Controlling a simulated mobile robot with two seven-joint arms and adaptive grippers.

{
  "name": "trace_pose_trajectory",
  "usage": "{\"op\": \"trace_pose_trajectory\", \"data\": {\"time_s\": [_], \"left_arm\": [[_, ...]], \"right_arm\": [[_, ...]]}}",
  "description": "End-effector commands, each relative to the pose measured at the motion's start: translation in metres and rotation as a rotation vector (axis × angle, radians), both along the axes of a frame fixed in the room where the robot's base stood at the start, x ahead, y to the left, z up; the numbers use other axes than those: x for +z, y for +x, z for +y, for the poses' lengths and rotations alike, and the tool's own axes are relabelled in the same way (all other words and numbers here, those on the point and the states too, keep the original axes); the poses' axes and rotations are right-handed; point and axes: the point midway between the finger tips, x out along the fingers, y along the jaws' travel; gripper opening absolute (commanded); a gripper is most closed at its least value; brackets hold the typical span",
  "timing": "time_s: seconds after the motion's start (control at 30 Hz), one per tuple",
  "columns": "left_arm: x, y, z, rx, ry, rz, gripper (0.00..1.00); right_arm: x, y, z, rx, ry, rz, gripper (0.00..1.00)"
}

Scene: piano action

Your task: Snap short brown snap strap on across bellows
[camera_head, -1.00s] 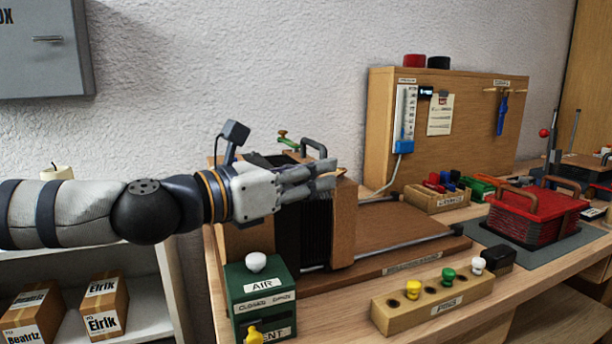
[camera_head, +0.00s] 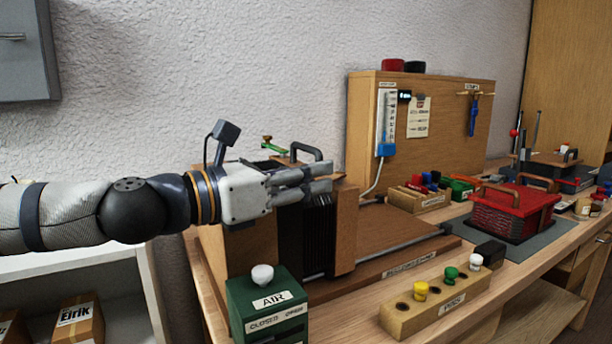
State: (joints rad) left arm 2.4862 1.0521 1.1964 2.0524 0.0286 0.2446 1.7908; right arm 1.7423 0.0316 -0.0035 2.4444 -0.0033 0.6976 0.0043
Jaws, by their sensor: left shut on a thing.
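The black pleated bellows (camera_head: 318,236) stands between two upright wooden end boards, with the right board (camera_head: 344,232) facing the open deck. My left gripper (camera_head: 328,179) reaches in from the left over the top of the bellows, its fingers pointing right toward the top of the right board. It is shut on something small. A thin brown bit at its fingertips looks like the short brown snap strap (camera_head: 339,176), mostly hidden by the fingers. I cannot tell whether the strap touches the bellows. My right gripper is not in view.
A dark handle (camera_head: 306,150) and a green-topped fitting (camera_head: 273,146) rise just behind the fingers. A green AIR box (camera_head: 268,312) and a peg block (camera_head: 436,303) stand in front. A red basket (camera_head: 513,212) is at right. The wooden deck right of the bellows is clear.

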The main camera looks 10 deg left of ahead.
Motion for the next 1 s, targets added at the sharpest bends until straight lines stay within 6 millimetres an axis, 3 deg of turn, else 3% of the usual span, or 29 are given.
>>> {"op": "trace_pose_trajectory", "data": {"time_s": [0.17,0.2,0.23,0.57,0.8,1.0], "left_arm": [[-0.004,-0.002,-0.003,-0.01,0.005,0.006,0.0],[-0.004,-0.002,-0.003,-0.009,0.005,0.006,0.31],[-0.004,-0.002,-0.003,-0.009,0.005,0.005,0.36],[-0.001,-0.003,0.002,-0.002,0.002,0.001,0.36],[0.0,-0.042,0.035,-0.002,-0.002,0.001,0.36],[-0.001,-0.057,0.047,-0.004,0.001,0.002,0.36]], "right_arm": [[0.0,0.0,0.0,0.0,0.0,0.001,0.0],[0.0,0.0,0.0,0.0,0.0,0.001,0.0],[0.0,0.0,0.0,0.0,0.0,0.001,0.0],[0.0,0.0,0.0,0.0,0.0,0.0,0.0],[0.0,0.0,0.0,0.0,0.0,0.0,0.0],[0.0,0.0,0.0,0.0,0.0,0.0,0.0]]}}
